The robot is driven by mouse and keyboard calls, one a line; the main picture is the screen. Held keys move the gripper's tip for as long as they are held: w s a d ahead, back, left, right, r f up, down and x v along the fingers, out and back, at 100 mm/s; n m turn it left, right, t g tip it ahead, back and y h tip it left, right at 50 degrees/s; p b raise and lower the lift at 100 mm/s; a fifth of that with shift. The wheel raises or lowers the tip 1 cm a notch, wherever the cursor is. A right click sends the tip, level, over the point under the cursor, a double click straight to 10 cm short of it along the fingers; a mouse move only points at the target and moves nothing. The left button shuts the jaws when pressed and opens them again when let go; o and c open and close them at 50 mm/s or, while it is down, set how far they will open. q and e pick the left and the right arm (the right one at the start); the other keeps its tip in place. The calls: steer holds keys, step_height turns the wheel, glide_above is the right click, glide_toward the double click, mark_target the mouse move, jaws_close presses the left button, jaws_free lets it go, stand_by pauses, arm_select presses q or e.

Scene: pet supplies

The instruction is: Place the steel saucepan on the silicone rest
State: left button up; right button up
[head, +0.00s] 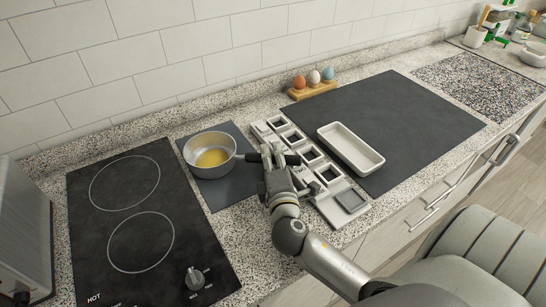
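The steel saucepan (228,141) holds a yellow liquid and stands upright over the dark grey mat (220,193), which I take for the silicone rest, right of the cooktop. I cannot tell whether its base touches the mat. Its dark handle points right, toward my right gripper (271,153). The gripper's dark fingers are at the handle and appear closed around it, though they partly hide the grasp. My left gripper is not in view.
A black cooktop (168,258) with two ring marks and a knob lies left. A row of light square trays (325,173), a white oblong dish (350,148) and a large dark mat (424,124) lie right. Eggs in a wooden holder (312,90) stand behind.

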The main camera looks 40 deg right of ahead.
steer(key=shift+r, duration=0.1)
steer(key=shift+s+a, duration=0.1)
steer(key=shift+s, duration=0.1)
steer(key=b+v, duration=0.2)
steer(key=v, duration=0.8)
steer(key=shift+s+b, duration=0.15)
steer(key=shift+b, duration=0.15)
steer(key=shift+s+a, duration=0.3)
steer(key=shift+s, duration=0.25)
steer(key=shift+r, duration=0.1)
